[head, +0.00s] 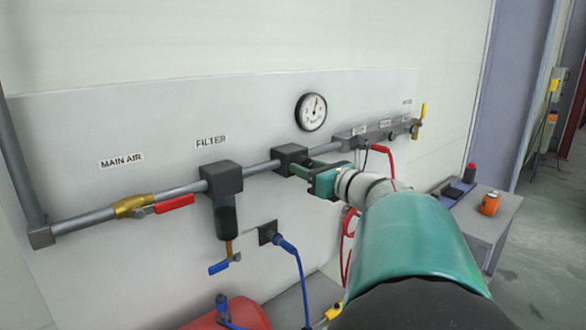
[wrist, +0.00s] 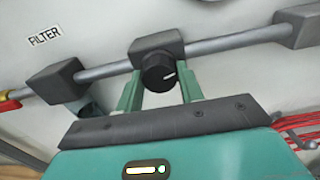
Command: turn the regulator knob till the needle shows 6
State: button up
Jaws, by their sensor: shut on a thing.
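The regulator knob (wrist: 159,72) is round and black with a white pointer line, on the front of the dark regulator block (wrist: 145,48). In the wrist view the two green fingers of my gripper (wrist: 158,86) stand on either side of the knob, shut on it. In the head view my gripper (head: 302,172) reaches the regulator block (head: 291,157) and hides the knob. The round white gauge (head: 311,112) is on the panel above the regulator. Its needle points roughly upward, slightly right; the numerals are too small to read.
The filter (head: 222,188) hangs from the pipe to the left, with a red-handled valve (head: 172,204) farther left. A manifold (head: 372,135) with a red hose lies right of the regulator. A blue hose (head: 291,247) hangs below. A grey cabinet (head: 492,222) stands at right.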

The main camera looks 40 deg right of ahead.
jog(key=shift+m, duration=0.4)
jog(key=o, duration=1)
jog(key=s, duration=1.3)
jog(key=shift+s+d, duration=0.2)
jog(key=shift+s, duration=0.2)
dwell(1.5)
